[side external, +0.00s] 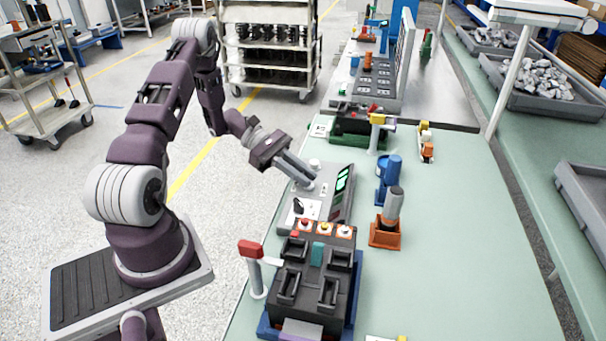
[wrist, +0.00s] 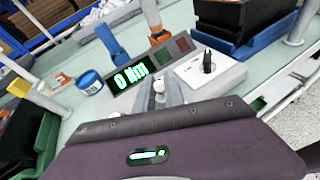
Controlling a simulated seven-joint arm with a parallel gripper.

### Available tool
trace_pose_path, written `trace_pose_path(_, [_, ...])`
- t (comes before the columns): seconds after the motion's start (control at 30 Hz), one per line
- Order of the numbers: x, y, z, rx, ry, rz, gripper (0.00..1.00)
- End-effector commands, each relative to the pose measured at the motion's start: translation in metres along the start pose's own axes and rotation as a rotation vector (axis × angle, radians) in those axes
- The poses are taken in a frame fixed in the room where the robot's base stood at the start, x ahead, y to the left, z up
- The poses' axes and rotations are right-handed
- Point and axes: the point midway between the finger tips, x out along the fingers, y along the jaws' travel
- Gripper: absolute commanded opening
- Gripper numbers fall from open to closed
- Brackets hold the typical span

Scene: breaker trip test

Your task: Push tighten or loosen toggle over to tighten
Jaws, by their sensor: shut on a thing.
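The grey tester box (side external: 330,172) stands on the green bench, with a lit green display (side external: 342,180) on its raised back face. In the wrist view the display (wrist: 131,76) reads 0 Nm. My gripper (side external: 310,184) reaches down onto the top of the box from the left. In the wrist view my gripper (wrist: 160,95) is shut on a small pale toggle (wrist: 159,85) in front of the display. The fingers hide its base, and I cannot read its labels or tell which way it leans.
A black rotary knob (wrist: 207,62) on a white plate is beside the toggle. A black fixture with coloured buttons (side external: 325,229) and a red-topped post (side external: 251,250) stand in front. A grey-and-orange tool (side external: 391,213) and blue cylinder (side external: 388,172) stand right. The bench further right is clear.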

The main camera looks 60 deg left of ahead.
Motion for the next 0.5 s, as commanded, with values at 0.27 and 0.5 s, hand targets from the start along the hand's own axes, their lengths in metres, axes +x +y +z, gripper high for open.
trace_pose_path(0.27, [-0.001,0.001,0.000,0.000,0.001,0.004,0.22])
trace_pose_path(0.5, [-0.012,0.002,-0.001,0.001,0.002,0.006,0.22])
